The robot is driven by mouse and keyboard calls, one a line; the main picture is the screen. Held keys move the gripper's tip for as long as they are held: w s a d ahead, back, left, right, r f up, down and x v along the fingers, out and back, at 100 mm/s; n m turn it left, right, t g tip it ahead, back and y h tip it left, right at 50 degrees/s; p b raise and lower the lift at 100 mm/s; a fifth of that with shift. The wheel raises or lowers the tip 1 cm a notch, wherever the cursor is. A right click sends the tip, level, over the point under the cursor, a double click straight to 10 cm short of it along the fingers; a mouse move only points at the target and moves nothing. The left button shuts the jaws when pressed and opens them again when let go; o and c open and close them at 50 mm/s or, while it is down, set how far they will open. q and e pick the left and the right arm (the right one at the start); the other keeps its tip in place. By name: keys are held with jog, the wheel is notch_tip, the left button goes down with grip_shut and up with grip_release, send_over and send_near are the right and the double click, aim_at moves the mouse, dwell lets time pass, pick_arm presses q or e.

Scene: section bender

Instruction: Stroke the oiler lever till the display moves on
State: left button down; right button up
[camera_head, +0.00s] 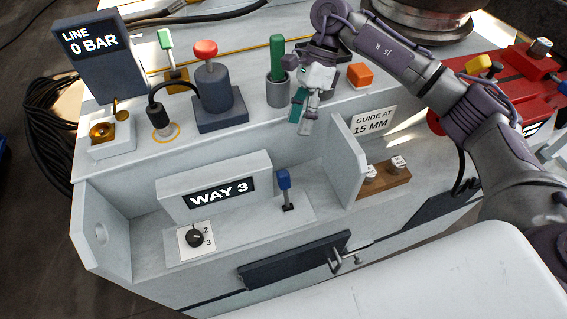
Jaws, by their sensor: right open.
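The dark display (91,48) at the back left reads "LINE 0 BAR". A second display (222,191) on the bench front reads "WAY 3". I cannot tell for sure which handle is the oiler lever. A green-topped handle (165,42) stands on a brass-coloured base beside the line display. A red knob (206,49) tops a dark blue-grey block with a black hose. A blue-topped lever (284,181) stands upright in the front recess. My right gripper (301,126) is open and empty, pointing down above the recess, apart from these handles. My left gripper is out of view.
A green-handled tool (277,57) stands in a grey cup left of my right gripper. An orange block (359,75) is to its right. An upright plate (346,157) beside a "GUIDE AT 15 MM" sign (374,121) closes the recess's right. A black selector knob (195,238) sits front left.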

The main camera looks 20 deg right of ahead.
aim_at(285, 171)
jog(key=p+x, duration=0.1)
jog(key=x, duration=0.3)
jog(key=p+x, duration=0.2)
jog(key=x, duration=0.2)
jog(key=p+x, duration=0.1)
jog(key=x, duration=0.3)
jog(key=shift+s+p, duration=0.35)
jog(key=shift+p, duration=0.05)
jog(key=shift+s+a+f, duration=0.15)
jog(key=shift+f, duration=0.55)
grip_shut()
